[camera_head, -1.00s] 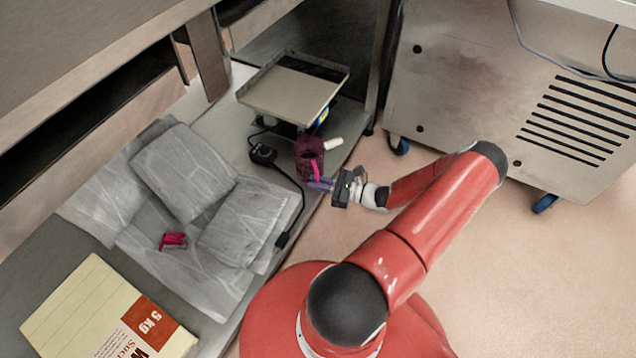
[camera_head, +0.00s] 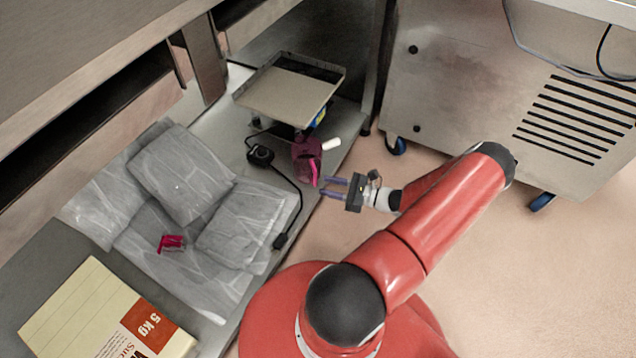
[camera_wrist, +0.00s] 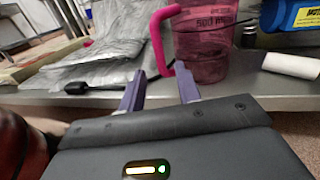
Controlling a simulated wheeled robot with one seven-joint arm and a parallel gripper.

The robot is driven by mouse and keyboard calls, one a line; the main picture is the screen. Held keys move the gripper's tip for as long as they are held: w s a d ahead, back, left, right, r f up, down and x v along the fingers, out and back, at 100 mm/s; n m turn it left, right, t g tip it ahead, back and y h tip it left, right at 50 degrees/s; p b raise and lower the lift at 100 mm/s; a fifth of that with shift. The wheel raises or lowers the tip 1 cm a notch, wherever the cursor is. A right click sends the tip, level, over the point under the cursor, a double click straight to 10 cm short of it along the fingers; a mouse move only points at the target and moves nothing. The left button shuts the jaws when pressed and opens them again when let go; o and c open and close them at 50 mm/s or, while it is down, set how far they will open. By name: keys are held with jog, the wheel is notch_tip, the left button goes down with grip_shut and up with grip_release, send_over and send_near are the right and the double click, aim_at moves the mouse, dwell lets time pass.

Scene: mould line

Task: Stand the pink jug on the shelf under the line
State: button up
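The pink jug (camera_head: 307,160) stands upright on the metal shelf under the line (camera_head: 345,143), near its front edge. In the wrist view the clear pink jug (camera_wrist: 205,50) has volume marks, and its solid pink handle (camera_wrist: 158,40) points towards me. My gripper (camera_head: 324,187) is just in front of the jug, over the shelf edge. Its two purple fingers are apart with nothing held between them. In the wrist view the fingertips (camera_wrist: 160,78) are short of the jug, with the lower handle end seen between them.
Behind the jug is a scale with a tray (camera_head: 285,95). A white cylinder (camera_head: 332,144) lies right of the jug. A black adapter with cable (camera_head: 262,154) and grey bags (camera_head: 185,175) lie left. A wheeled metal cabinet (camera_head: 470,90) stands right; floor in front is clear.

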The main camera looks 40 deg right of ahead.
jog(key=v, duration=0.7)
jog(key=shift+s+d, duration=0.1)
jog(key=shift+s, duration=0.1)
